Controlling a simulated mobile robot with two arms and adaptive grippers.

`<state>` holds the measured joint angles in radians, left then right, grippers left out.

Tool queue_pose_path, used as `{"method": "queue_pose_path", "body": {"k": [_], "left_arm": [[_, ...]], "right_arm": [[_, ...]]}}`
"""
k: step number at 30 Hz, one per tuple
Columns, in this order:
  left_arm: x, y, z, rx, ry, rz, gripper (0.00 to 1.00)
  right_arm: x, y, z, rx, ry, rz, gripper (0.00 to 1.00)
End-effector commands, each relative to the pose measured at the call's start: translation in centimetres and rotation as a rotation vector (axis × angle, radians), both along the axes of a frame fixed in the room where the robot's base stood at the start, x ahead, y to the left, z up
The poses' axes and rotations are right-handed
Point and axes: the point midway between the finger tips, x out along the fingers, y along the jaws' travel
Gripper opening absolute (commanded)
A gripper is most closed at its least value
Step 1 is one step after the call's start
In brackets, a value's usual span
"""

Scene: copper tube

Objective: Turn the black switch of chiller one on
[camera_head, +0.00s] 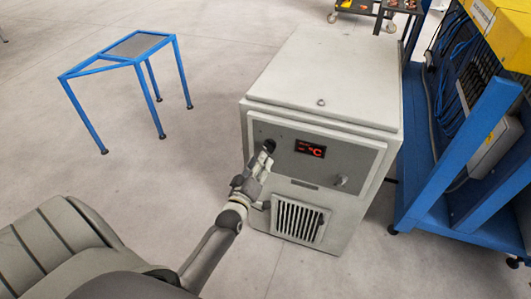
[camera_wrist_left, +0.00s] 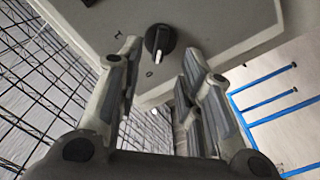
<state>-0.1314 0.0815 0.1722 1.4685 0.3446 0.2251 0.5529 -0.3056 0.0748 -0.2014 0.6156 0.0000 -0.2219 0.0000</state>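The chiller (camera_head: 325,75) is a pale grey box on the floor with a lit red display (camera_head: 310,149) on its front. The black switch (camera_head: 269,145) is a round knob left of the display, partly hidden by my left gripper (camera_head: 260,167) in the head view. In the left wrist view the black switch (camera_wrist_left: 160,42) shows a white pointer mark. My left gripper, also in the left wrist view (camera_wrist_left: 162,62), is open and empty. Its fingers point at the panel, and the knob shows between and beyond the fingertips. I cannot tell whether they touch it. My right gripper is not in view.
A small metal latch (camera_head: 341,182) and a vent grille (camera_head: 299,222) are on the chiller's front. A blue-framed stand (camera_head: 160,98) is to the left. A blue rack (camera_head: 455,160) with cables stands close on the right. The floor between the stand and chiller is clear.

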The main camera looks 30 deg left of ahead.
Motion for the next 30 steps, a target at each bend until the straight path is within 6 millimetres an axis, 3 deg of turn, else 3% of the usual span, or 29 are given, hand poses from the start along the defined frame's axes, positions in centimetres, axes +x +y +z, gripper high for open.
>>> {"method": "queue_pose_path", "body": {"k": [3,9,22,30], "left_arm": [[2.2,0.5,0.0,0.002,0.0,-0.001,0.34],[4.5,1.1,-0.1,0.001,0.001,-0.001,0.34],[5.4,1.3,-0.1,0.001,0.003,-0.001,0.34],[5.4,1.3,-0.1,0.001,0.003,-0.001,0.02]], "right_arm": [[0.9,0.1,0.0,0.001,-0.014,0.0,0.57],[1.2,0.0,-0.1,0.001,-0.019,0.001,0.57],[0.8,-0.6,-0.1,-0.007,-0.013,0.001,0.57],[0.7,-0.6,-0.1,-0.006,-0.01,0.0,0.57]]}}
